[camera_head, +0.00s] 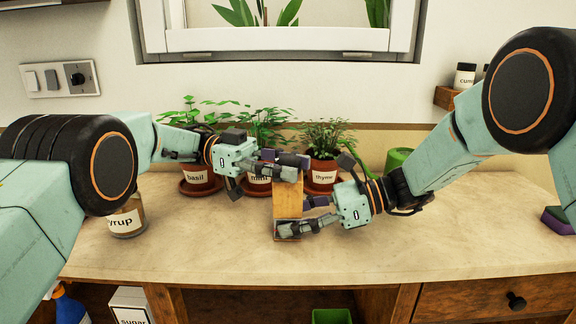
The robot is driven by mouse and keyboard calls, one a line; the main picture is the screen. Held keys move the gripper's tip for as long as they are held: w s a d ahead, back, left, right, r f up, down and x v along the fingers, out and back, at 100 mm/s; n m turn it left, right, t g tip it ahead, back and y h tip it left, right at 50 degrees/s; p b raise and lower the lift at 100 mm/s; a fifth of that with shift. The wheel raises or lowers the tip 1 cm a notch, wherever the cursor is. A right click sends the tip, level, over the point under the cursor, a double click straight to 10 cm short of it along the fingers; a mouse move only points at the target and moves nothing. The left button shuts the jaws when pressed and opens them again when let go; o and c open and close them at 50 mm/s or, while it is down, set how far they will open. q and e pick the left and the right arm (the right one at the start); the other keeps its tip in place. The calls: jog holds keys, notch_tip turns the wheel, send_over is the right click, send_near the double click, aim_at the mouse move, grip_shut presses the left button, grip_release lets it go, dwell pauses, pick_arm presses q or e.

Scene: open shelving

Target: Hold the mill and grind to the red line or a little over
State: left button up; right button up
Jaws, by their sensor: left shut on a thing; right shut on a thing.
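The mill (288,196) is a tan wooden block standing upright on the counter, with a darker base part at its foot. My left gripper (287,166) is shut at the top of the mill and covers its upper end; whether it grips a crank or the top itself cannot be told. My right gripper (303,215) is shut on the lower part of the mill from the right, its fingers at the body and near the base. The red line and any ground contents are not visible from here.
Potted basil (197,175), mint (258,185) and thyme (323,174) stand close behind the mill. A purple and green sponge (557,221) lies far right. The front counter is clear.

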pick_arm(q)
jog(key=shift+m+g+y, duration=0.3)
jog(key=shift+m+g, duration=0.1)
jog(key=shift+g, duration=0.2)
jog(key=o, duration=1.2)
jog(key=shift+s, duration=0.1)
jog(key=shift+n+t, duration=0.4)
jog(key=shift+t, duration=0.2)
jog(key=shift+n+t+h, duration=0.8)
jog(key=shift+n+t, duration=0.1)
jog(key=shift+t, duration=0.4)
